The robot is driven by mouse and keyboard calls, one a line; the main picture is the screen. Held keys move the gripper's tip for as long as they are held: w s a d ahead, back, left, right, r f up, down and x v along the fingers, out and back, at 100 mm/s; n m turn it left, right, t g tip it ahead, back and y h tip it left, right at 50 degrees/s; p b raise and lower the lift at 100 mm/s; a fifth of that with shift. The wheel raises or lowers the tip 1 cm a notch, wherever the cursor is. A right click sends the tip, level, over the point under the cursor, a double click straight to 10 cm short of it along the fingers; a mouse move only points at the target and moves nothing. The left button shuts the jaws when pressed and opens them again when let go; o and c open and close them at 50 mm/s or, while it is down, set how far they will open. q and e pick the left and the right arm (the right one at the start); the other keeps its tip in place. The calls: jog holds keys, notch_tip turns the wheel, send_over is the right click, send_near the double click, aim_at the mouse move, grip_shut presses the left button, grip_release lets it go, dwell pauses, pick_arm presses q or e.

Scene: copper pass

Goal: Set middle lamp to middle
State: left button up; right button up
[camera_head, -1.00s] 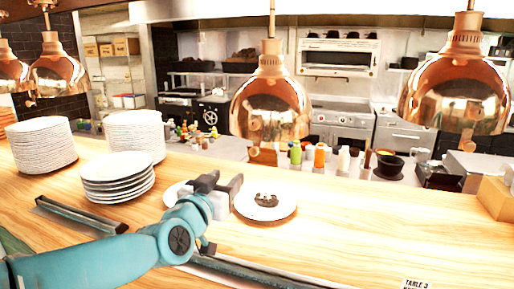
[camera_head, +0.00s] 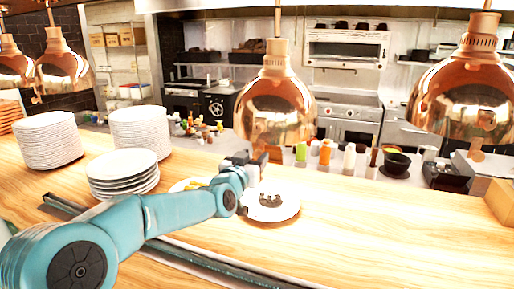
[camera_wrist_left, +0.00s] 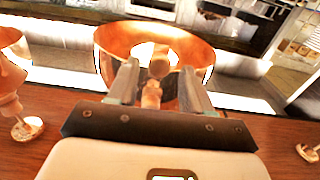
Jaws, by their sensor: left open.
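The middle lamp (camera_head: 275,108) is a shiny copper dome hanging over the counter in the head view. My left gripper (camera_head: 258,163) is just below its lower rim, and the gripper and wrist partly hide its lower end. In the left wrist view the lamp (camera_wrist_left: 104,48) fills the upper middle, with a bright inside. My left gripper (camera_wrist_left: 160,85) is open there, and a narrow copper part of the lamp shows between its fingers. I cannot tell whether the fingers touch it. My right gripper is not in view.
Other copper lamps hang at the right (camera_head: 468,95) and left (camera_head: 65,70). Below my gripper is a plate with dark food (camera_head: 285,211). Plate stacks (camera_head: 122,168) stand at the left. Bottles (camera_head: 325,152) stand behind the counter (camera_head: 390,220), whose right part is mostly clear.

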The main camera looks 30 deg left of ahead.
aim_at(257, 126)
pick_arm(q)
jog(key=shift+x, duration=1.25)
jog(key=shift+w+p, duration=0.1)
jog(key=shift+p, duration=0.2)
jog(key=shift+w, duration=0.15)
grip_shut()
notch_tip(257, 126, up, 8)
jog(key=p, duration=0.4)
jog(key=shift+r, duration=0.1)
grip_release()
